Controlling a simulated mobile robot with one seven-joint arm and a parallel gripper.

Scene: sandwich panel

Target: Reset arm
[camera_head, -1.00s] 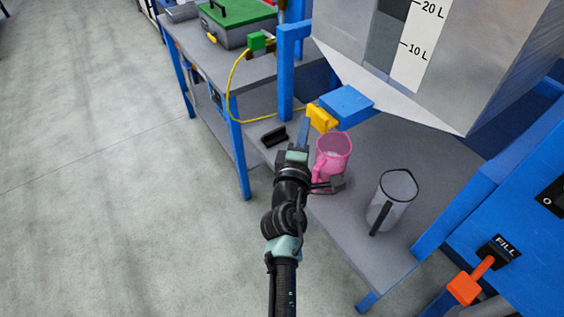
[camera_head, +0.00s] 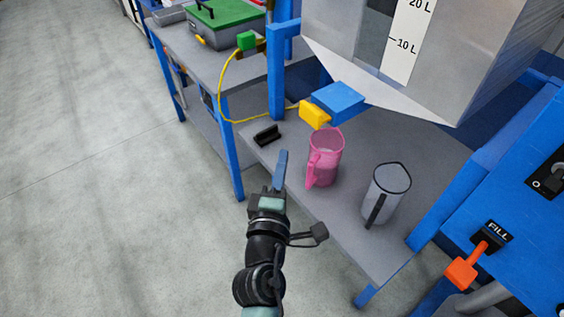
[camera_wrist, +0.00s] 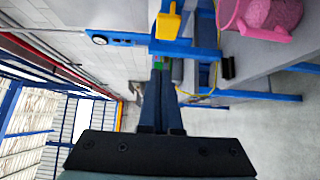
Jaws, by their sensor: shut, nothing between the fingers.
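My gripper (camera_head: 281,168) is at the front edge of the grey shelf, left of the pink jug. Its blue fingers are together with nothing between them. They also show closed in the wrist view (camera_wrist: 163,92). The pink jug (camera_head: 325,160) stands upright on the grey shelf (camera_head: 345,215), apart from my gripper. It shows at the top right of the wrist view (camera_wrist: 268,16), where a pink mass is seen inside it. A clear jug with a dark handle (camera_head: 390,190) stands upright on the shelf to the right.
A grey hopper (camera_head: 470,60) with a litre scale hangs above the shelf, with a yellow and blue valve (camera_head: 320,112) below it. A black object (camera_head: 267,135) lies on the shelf. A blue panel with an orange FILL lever (camera_head: 462,272) is at right. Open floor lies left.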

